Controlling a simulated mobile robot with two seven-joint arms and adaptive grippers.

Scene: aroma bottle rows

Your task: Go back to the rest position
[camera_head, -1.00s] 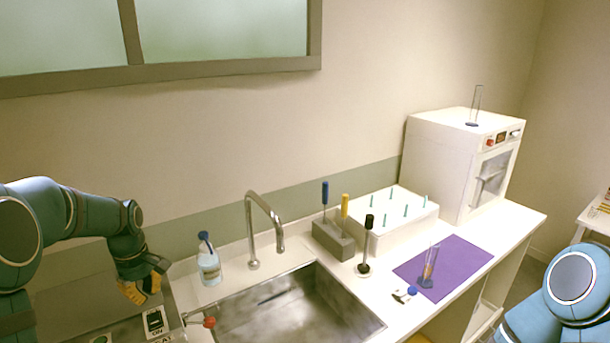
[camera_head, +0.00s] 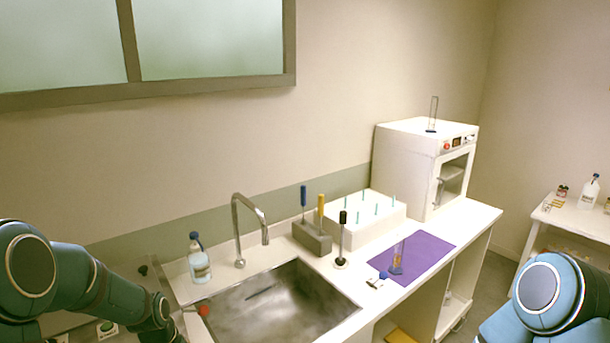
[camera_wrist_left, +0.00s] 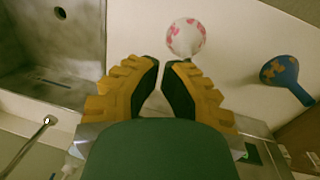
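My left arm (camera_head: 85,285) reaches in low at the left in the head view. Its gripper is hidden or out of frame there. In the left wrist view my left gripper (camera_wrist_left: 161,72) has two yellow, dark-padded fingers with a narrow gap between them and nothing held. My right arm (camera_head: 545,300) shows only its upper rounded blue part at the lower right. The right gripper is out of view.
The counter bears a sink (camera_head: 275,308), faucet (camera_head: 238,228), clear bottle (camera_head: 199,262), grey tool block (camera_head: 312,238), white rack (camera_head: 365,215), purple mat (camera_head: 430,250) and white oven (camera_head: 405,165). A side table (camera_head: 575,215) stands at the right. The left wrist view shows a round pink-patterned item (camera_wrist_left: 186,38) and a blue paddle-shaped item (camera_wrist_left: 283,75).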

